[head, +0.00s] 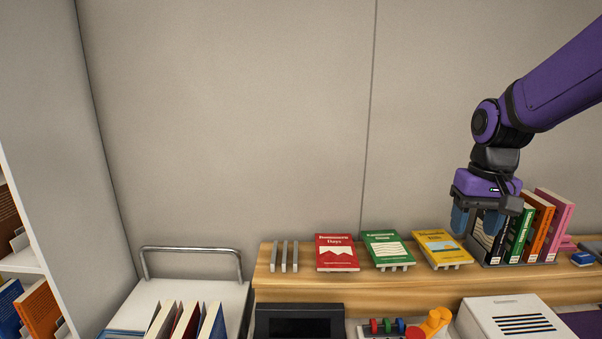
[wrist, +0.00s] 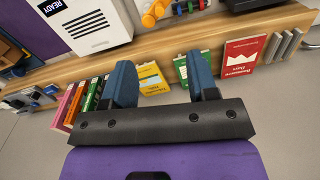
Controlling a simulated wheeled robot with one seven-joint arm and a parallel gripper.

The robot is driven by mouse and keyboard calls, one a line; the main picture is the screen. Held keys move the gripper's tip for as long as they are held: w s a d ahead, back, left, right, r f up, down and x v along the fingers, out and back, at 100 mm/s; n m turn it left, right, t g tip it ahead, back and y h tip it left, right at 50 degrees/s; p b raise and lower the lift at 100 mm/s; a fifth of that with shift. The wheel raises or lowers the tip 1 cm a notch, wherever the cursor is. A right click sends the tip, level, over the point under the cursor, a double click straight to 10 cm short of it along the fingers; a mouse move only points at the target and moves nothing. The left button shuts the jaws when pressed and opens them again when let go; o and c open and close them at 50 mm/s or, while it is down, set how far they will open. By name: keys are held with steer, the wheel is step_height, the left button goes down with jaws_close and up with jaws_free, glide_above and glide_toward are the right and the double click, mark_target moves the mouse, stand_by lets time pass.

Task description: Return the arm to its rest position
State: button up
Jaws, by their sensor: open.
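My purple arm (head: 560,85) reaches in from the upper right in the head view. My gripper (head: 477,225) points down at the left end of a row of upright books on the wooden shelf (head: 390,290). Its two blue fingers are apart with nothing held between them. In the wrist view my gripper (wrist: 160,80) shows the same gap, with the yellow book (wrist: 152,80) seen beyond it. The fingers partly hide the black-and-white book (head: 482,243) in the head view; I cannot tell whether they touch it.
Red (head: 337,252), green (head: 388,248) and yellow (head: 440,247) books lean on stands left of my gripper. Green, orange (head: 537,228) and pink (head: 556,225) books stand to its right. A white device (head: 514,318) and a cart (head: 190,295) are below. The wall space above is clear.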

steer(key=s+r+t, duration=0.2)
steer(key=s+r, duration=0.1)
steer(key=s, duration=0.5)
steer(key=s+r+n+t, duration=0.1)
steer(key=s+r+t, duration=0.2)
steer(key=s, duration=0.6)
steer(key=shift+s+a+r, duration=0.25)
steer(key=shift+a+r, duration=0.2)
steer(key=shift+r, duration=0.25)
stand_by(0.9)
